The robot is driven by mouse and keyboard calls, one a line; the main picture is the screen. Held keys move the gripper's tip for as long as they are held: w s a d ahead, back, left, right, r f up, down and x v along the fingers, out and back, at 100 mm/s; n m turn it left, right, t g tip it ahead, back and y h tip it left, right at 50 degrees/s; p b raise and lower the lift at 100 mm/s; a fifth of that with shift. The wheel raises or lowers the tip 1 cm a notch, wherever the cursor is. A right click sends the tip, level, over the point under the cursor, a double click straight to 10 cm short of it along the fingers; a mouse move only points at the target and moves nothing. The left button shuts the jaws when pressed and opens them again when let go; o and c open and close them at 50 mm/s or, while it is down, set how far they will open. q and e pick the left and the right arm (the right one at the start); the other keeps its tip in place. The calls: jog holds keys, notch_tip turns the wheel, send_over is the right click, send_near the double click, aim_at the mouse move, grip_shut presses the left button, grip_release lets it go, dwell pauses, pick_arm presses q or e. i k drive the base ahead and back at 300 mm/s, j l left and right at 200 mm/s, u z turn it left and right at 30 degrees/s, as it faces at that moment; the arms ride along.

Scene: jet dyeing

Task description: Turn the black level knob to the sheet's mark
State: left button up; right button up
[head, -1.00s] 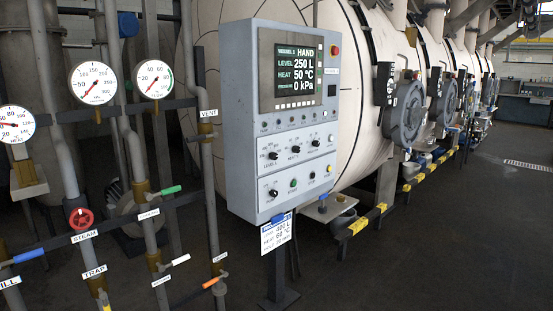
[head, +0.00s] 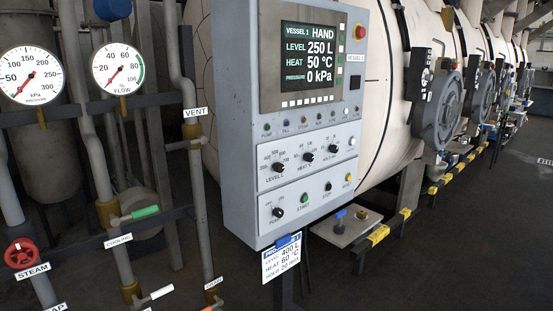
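The black level knob (head: 278,167) is the left one in the row of three black knobs on the grey control panel (head: 238,130). It has a scale around it and the label LEVEL L below. The display (head: 309,66) reads HAND, LEVEL 250 L, HEAT 50 °C, PRESSURE 0 kPa. The white sheet (head: 282,261) hangs under the panel on a blue clip and reads LEVEL 400 L, HEAT 60 °C, HOLD 20 min. The knob's exact pointer setting is too small to tell. Neither of my grippers is in view.
The heat knob (head: 308,157) and hold knob (head: 332,149) sit right of the level knob. A pump knob (head: 278,212) is below. Pipes with a red steam wheel (head: 21,253) and a green-handled valve (head: 145,212) stand left. Open floor lies right.

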aim_at(279, 168)
jog(key=i+l+u, duration=0.1)
jog(key=i+l, duration=0.15)
jog(key=i+l+u, duration=0.1)
jog(key=i+l, duration=0.15)
jog(key=l, duration=0.25)
jog(key=i+l+u, duration=0.15)
jog(key=l, duration=0.25)
jog(key=i+l+u, duration=0.1)
jog(key=i+l, duration=0.25)
jog(key=l+u, duration=0.45)
jog(key=l, duration=2.25)
